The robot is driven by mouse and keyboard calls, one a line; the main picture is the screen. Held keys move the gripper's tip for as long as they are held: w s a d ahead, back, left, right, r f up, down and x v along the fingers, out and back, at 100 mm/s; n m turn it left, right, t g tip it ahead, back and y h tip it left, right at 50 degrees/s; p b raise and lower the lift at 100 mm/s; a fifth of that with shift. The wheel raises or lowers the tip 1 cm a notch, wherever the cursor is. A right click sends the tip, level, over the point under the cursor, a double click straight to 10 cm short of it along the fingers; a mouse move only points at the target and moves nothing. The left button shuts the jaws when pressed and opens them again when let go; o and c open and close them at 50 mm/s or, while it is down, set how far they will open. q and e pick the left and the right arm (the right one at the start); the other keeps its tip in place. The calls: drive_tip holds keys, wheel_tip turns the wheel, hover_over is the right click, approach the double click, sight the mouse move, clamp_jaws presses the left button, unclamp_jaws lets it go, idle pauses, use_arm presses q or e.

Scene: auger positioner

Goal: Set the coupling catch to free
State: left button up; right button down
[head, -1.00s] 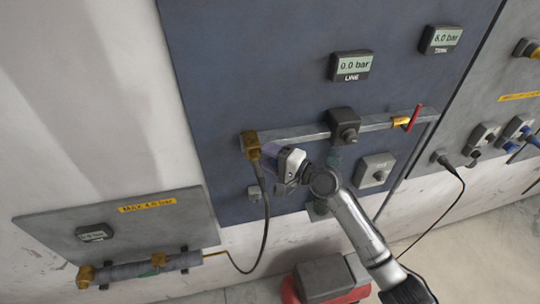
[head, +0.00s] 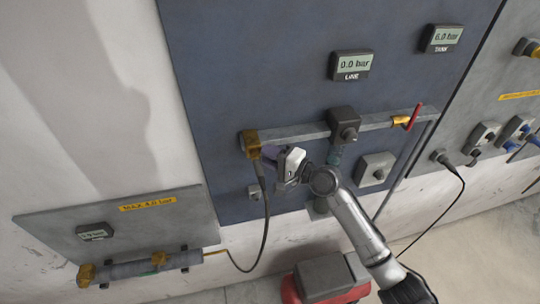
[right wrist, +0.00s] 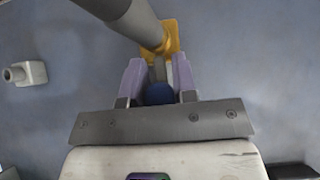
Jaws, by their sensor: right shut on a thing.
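The brass-yellow coupling (head: 251,144) sits at the left end of the grey pipe on the dark blue panel, with a black hose hanging from it. In the right wrist view the coupling (right wrist: 175,38) is at top centre, partly behind a thick grey cylinder. A short grey lever with a dark blue round end (right wrist: 158,94), which looks like the coupling catch, lies between my purple fingertips. My right gripper (right wrist: 157,80) is shut on it; in the head view the gripper (head: 272,156) is just right of the coupling. Its fingers hide most of the lever. My left gripper is not in view.
The LINE gauge (head: 350,65) reads 0.0 bar and the TANK gauge (head: 442,39) 6.0 bar. A red-handled valve (head: 408,120) is at the pipe's right. The black hose (head: 266,220) hangs close to my gripper.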

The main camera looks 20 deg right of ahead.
drive_tip(key=shift+d+f+b, duration=0.15)
drive_tip(key=shift+d+b, duration=0.4)
drive_tip(key=shift+d, duration=0.4)
drive_tip(key=shift+s+d, duration=0.1)
drive_tip(key=shift+d, duration=0.25)
drive_tip(key=c, duration=0.9)
unclamp_jaws()
drive_tip(key=shift+d, duration=0.1)
